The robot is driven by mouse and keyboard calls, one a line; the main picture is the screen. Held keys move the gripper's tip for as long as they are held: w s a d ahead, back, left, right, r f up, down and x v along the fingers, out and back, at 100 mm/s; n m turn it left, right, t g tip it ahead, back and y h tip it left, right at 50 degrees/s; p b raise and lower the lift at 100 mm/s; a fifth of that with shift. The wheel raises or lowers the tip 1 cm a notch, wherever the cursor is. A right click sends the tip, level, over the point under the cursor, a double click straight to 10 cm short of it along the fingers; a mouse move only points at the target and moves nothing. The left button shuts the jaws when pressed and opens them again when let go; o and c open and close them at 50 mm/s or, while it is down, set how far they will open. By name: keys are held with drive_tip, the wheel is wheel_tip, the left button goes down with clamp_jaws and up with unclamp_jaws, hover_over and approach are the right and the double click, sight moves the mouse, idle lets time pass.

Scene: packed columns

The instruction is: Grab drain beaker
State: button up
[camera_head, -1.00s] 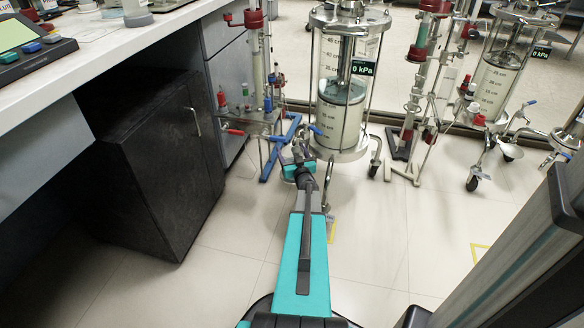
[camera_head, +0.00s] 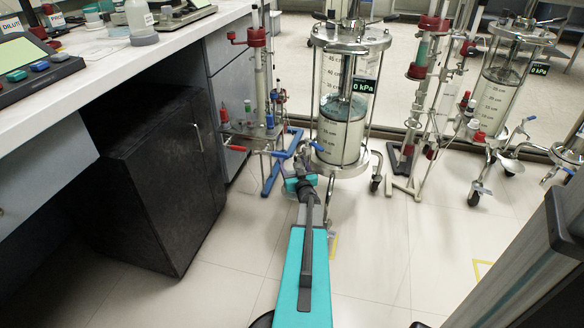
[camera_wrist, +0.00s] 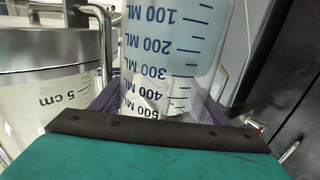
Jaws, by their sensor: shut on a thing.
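The drain beaker (camera_wrist: 175,50) is a translucent vessel with dark blue marks, reading 100 ML at the top to 500 ML lower down in the wrist view. My gripper (camera_wrist: 160,108) is shut on it, with a purplish finger on each side. The beaker's lower part in that view is cut off by my teal gripper body. In the head view my gripper (camera_head: 302,168) is just in front of the base of a clear column (camera_head: 342,105).
The column, marked 0 kPa, stands close beyond my gripper and fills the left of the wrist view (camera_wrist: 55,95). A stand with red clamps (camera_head: 262,75) is to its left. A black cabinet (camera_head: 150,180) is at left under the bench. The floor (camera_head: 400,250) at right is clear.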

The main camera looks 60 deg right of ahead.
drive_tip(key=p+v, duration=0.4)
drive_tip(key=v, duration=1.4)
drive_tip(key=shift+a, duration=0.1)
drive_tip(key=shift+w+r, duration=0.1)
